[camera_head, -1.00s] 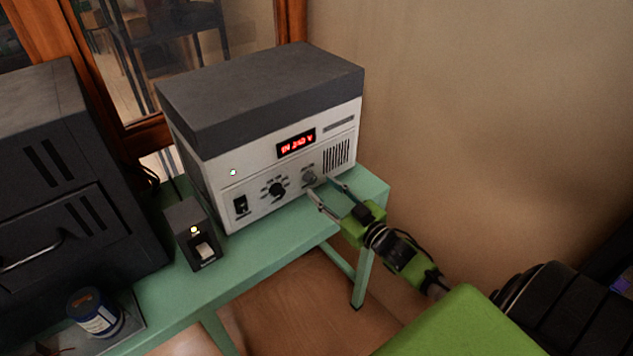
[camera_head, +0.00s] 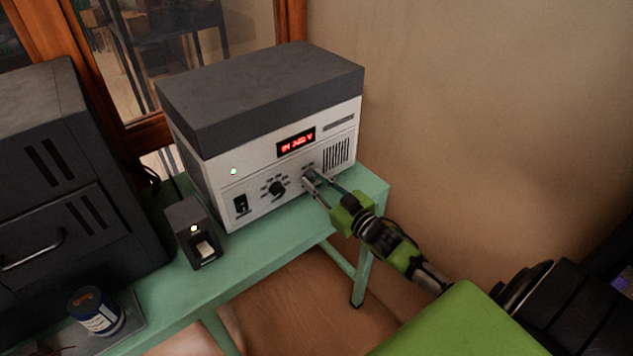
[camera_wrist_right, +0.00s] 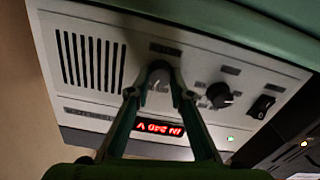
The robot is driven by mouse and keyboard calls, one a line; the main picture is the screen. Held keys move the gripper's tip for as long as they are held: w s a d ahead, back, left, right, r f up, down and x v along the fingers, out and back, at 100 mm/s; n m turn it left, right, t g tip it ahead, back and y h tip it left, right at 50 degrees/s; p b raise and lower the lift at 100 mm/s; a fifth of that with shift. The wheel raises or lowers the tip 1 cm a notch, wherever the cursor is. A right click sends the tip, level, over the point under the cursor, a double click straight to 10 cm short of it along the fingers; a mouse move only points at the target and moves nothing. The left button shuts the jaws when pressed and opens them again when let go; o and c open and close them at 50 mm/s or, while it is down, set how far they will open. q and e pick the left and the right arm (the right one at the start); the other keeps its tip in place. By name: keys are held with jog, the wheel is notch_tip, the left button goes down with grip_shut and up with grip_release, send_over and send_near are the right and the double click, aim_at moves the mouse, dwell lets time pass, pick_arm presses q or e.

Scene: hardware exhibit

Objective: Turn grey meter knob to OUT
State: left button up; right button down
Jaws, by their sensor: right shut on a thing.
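The grey meter knob (camera_wrist_right: 159,73) is on the front panel of the white instrument with a dark lid (camera_head: 262,100). My right gripper (camera_head: 310,176) is at the panel, its fingers on both sides of the knob and shut on it. In the right wrist view the fingertips (camera_wrist_right: 160,92) flank the knob, which shows between them. In the head view the fingers mostly hide it. The knob's labels are too small to read. My left gripper is not in view.
A black knob (camera_head: 277,189) and a black rocker switch (camera_head: 241,205) sit left of the grey knob. A red display (camera_head: 296,143) is above. A small switch box (camera_head: 192,232) stands on the green table (camera_head: 255,262). A blue-labelled jar (camera_head: 96,311) is at front left.

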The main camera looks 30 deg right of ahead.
jog(key=n, duration=0.3)
jog(key=shift+n, duration=2.4)
jog(key=c, duration=1.8)
grip_release()
jog(key=s, duration=1.2)
jog(key=shift+d, duration=0.4)
